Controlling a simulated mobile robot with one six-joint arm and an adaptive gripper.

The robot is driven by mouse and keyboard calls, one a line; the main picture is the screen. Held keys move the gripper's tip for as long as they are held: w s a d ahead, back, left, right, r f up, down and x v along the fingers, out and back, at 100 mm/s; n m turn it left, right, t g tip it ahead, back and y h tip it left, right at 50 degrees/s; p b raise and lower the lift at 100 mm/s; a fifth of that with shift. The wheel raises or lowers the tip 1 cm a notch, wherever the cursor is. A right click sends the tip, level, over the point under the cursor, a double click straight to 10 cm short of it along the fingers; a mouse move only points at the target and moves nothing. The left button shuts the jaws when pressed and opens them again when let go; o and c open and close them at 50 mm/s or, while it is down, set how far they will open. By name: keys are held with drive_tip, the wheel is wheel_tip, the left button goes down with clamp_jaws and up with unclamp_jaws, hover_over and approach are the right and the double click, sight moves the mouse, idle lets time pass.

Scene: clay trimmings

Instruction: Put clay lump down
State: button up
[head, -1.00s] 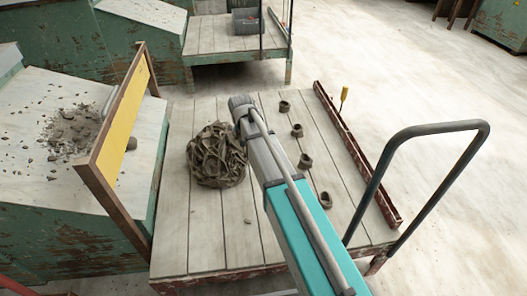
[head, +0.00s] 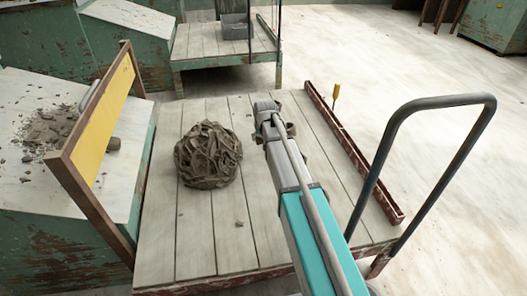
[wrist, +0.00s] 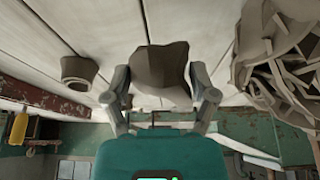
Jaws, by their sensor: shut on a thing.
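My gripper (wrist: 160,90) is shut on a grey-brown clay lump (wrist: 160,68) in the wrist view, one finger on each side. The lump hangs over pale planks; whether it touches them I cannot tell. In the head view my gripper is mostly hidden behind my arm, above the plank-topped cart (head: 195,250). A bit of brown clay (head: 290,129) shows beside the arm's tip; I cannot tell whether it is the held lump.
A heap of tangled clay trimmings (head: 208,155) sits on the cart, left of my arm. A rusty rail (head: 350,150) and a dark handle (head: 440,100) stand at the right. A yellow-faced board (head: 105,125) stands at the left. Front-left planks are mostly clear.

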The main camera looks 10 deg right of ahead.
drive_tip(key=shift+w+d+f+b, duration=0.1)
drive_tip(key=shift+d+f+b, duration=0.2)
drive_tip(key=shift+d+f, duration=0.2)
drive_tip(key=shift+w+d+f+b, duration=0.1)
drive_tip(key=shift+d+f+b, duration=0.3)
drive_tip(key=shift+f+b, duration=1.6)
drive_tip(key=shift+f, duration=0.1)
drive_tip(key=o, duration=1.2)
drive_tip(key=shift+c, duration=0.2)
